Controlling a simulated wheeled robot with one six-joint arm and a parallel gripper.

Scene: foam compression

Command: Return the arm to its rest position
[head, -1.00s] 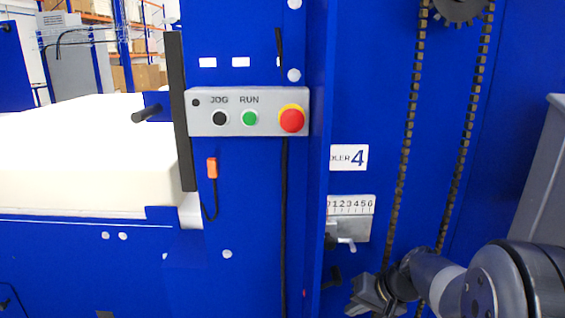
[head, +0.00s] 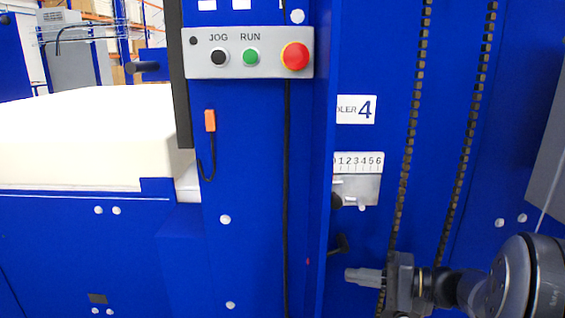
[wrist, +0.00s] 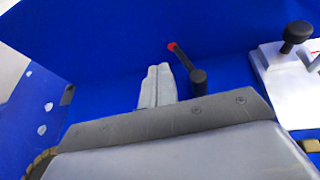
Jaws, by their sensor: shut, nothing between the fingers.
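My gripper (head: 350,275) is at the lower right of the head view, with its grey fingers together and pointing left. Nothing is between them. In the wrist view the fingertips (wrist: 157,72) also meet, in front of the blue machine wall. A black lever (wrist: 198,80) with a red tip is just right of them there; the lever (head: 340,244) is above the fingers in the head view. I cannot tell whether finger and lever touch. My arm comes in from the right edge.
The blue machine carries a control box (head: 248,53) with black, green and red buttons. A scale plate (head: 358,163) sits above my gripper, and its bracket with a black knob (wrist: 297,32) shows at the wrist view's right. Chains (head: 413,130) hang behind. A white foam block (head: 85,135) lies left.

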